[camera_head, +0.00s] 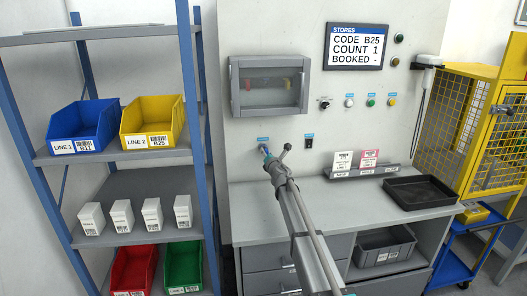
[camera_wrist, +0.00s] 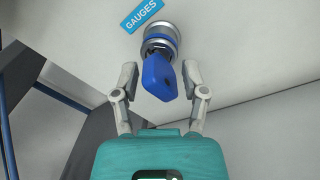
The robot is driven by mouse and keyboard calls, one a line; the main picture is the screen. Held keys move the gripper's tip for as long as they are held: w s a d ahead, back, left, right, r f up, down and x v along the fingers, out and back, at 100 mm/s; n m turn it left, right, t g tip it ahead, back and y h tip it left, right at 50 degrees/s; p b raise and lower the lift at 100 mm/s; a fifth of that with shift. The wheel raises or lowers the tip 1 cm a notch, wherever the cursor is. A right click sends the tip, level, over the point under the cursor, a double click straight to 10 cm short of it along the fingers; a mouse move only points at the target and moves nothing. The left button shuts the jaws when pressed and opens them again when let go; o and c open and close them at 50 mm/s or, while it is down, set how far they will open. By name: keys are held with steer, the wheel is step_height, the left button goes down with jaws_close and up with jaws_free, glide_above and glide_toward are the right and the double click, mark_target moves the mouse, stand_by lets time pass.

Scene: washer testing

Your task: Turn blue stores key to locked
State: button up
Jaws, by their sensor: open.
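A blue key (camera_wrist: 159,77) sits in a round metal lock with a blue ring (camera_wrist: 157,42) on the pale panel. A blue label reading GAUGES (camera_wrist: 143,14) is beside the lock. My gripper (camera_wrist: 160,68) is open, with one finger on each side of the key and visible gaps between. In the head view my gripper (camera_head: 268,154) is at the panel, left of the black switch. It hides most of the lock there. I cannot tell which position the key marks as locked.
A sign (camera_head: 357,47) reads STORES, CODE B25, COUNT 1, BOOKED -. A windowed box (camera_head: 235,86) sticks out above my gripper. The desk (camera_head: 330,208) below holds a black tray (camera_head: 420,192) and a card rack (camera_head: 355,174). A shelf with bins (camera_head: 85,125) stands left.

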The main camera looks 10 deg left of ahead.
steer(key=m+b, duration=0.1)
steer(key=m, duration=0.4)
steer(key=shift+f+t, duration=0.15)
steer(key=shift+t, duration=0.15)
steer(key=shift+a+m+t+h+b, duration=0.15)
steer(key=shift+m+h+b, duration=0.1)
steer(key=shift+m, duration=1.25)
steer(key=shift+m+t+h+b, duration=0.15)
steer(key=shift+m+h, duration=0.1)
steer(key=shift+m, duration=1.25)
steer(key=s+d+f+n+b, duration=0.1)
steer(key=s+d, duration=0.2)
steer(key=s, duration=0.6)
steer(key=shift+s, duration=0.25)
steer(key=shift+d+f, duration=0.1)
